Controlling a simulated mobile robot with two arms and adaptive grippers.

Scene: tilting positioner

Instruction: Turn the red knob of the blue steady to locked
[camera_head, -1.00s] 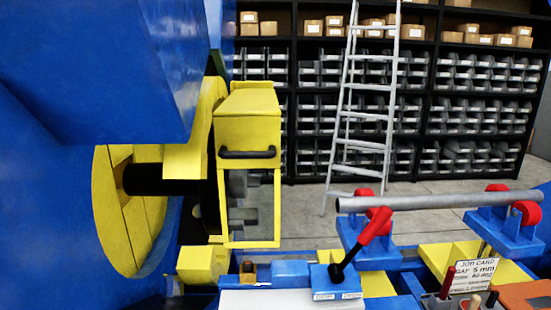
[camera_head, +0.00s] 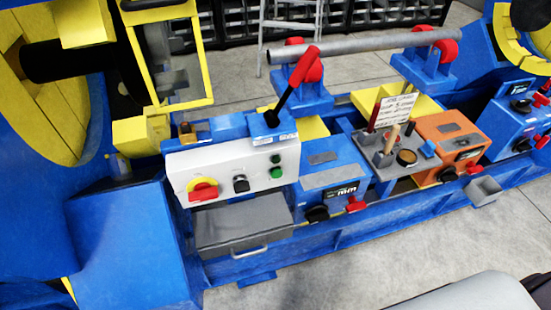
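A blue block (camera_head: 330,172) sits on the blue bed in the middle of the camera_head view, with a small red knob (camera_head: 355,204) and a black knob (camera_head: 317,213) on its front. Another blue block (camera_head: 512,122) at the right edge also has a red knob (camera_head: 541,141) low on its front. I cannot tell which block is the steady, and the knobs' lock markings are too small to read. Neither of my grippers is in view.
An orange block (camera_head: 450,140) and a grey tool tray (camera_head: 385,160) sit between the blue blocks. A white control panel (camera_head: 234,172) with a red-and-yellow switch is left. A grey pipe (camera_head: 350,42) rests on red rollers behind. Grey floor (camera_head: 400,250) is open in front.

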